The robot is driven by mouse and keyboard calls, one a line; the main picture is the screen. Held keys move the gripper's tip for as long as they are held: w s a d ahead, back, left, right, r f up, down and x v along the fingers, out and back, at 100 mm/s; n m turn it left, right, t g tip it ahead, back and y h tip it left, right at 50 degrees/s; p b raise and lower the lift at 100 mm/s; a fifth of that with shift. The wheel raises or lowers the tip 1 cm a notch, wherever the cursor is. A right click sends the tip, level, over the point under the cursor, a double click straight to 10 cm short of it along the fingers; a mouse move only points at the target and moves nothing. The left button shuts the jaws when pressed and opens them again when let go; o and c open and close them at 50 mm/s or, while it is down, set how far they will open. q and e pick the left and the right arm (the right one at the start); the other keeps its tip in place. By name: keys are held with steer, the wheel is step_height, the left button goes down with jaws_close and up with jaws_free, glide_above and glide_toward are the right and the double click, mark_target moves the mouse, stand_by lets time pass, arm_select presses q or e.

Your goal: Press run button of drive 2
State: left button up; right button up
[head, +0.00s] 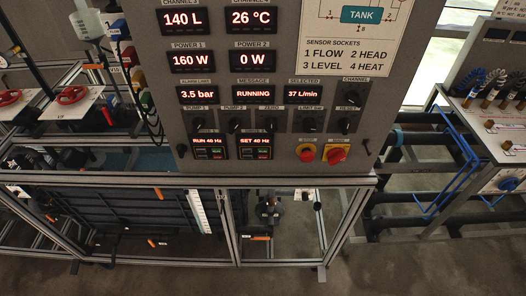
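Two small dark drive units sit side by side low on the grey control panel (280,120) in the head view. The left drive (209,146) reads "RUN 40 Hz" and the right drive (254,146) reads "SET 40 Hz". Each has tiny coloured buttons under its display, with green showing; their labels are too small to read. The right drive appears to be drive 2, but no number is legible on it. The power 2 display (252,60) reads 0 W, and power 1 (191,61) reads 160 W. Neither of my grippers is in view.
Black knobs (269,123) line the row above. An aluminium frame (290,181) runs below the panel. Benches with equipment stand left and right.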

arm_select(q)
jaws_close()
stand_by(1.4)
